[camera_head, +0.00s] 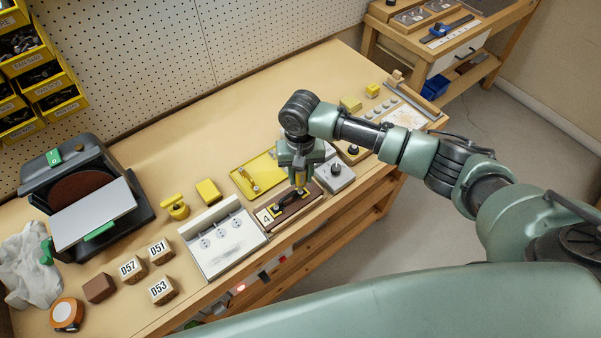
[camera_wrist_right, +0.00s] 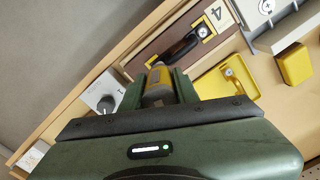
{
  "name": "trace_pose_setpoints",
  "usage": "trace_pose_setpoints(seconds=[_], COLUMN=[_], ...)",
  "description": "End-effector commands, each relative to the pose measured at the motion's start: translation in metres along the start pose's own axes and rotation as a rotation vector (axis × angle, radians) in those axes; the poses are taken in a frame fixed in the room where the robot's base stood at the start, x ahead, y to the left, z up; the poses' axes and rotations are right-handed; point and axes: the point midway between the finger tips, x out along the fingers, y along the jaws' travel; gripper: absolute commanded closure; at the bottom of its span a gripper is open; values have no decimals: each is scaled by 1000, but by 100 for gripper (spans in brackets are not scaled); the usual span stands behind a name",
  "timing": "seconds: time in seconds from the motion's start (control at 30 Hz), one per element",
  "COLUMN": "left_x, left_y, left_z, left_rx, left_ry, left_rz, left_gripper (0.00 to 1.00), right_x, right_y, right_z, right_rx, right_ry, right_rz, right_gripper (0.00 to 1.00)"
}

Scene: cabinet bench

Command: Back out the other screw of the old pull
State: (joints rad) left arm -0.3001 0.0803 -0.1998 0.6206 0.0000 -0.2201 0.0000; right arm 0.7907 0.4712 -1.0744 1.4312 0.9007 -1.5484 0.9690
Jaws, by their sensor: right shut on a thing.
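My right gripper (camera_head: 299,178) is shut on a yellow and grey tool, which looks like a driver (camera_wrist_right: 157,85), pointing down at the work. Below it lies a dark brown drawer front (camera_head: 305,203) with a "4" label at its left end in the head view. The old pull, a black handle (camera_wrist_right: 178,48), is on this front. A yellow mount with a small round screw-like spot (camera_wrist_right: 204,31) shows at the pull's label end. The other end lies by the driver's tip; whether the tip touches a screw there is hidden. My left gripper is not in view.
A yellow tray (camera_head: 245,184) with small metal parts lies behind the drawer front. A grey box with a black knob (camera_head: 336,172) stands to its right, a white panel (camera_head: 226,245) to its left. Numbered blocks (camera_head: 160,290) and a sander-like machine (camera_head: 90,195) are further left.

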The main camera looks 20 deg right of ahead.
Motion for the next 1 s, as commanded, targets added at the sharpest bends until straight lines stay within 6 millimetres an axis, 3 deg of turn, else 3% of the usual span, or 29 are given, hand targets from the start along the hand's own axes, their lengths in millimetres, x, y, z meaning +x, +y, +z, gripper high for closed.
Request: trace_pose_setpoints(seconds=[1.0], left_x=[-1], left_y=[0], left_z=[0], left_rx=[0], left_ry=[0], left_rz=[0], left_gripper=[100], right_x=[6], right_y=[0], right_z=[0], right_rx=[0], right_ry=[1], right_rz=[-1], right_gripper=[100])
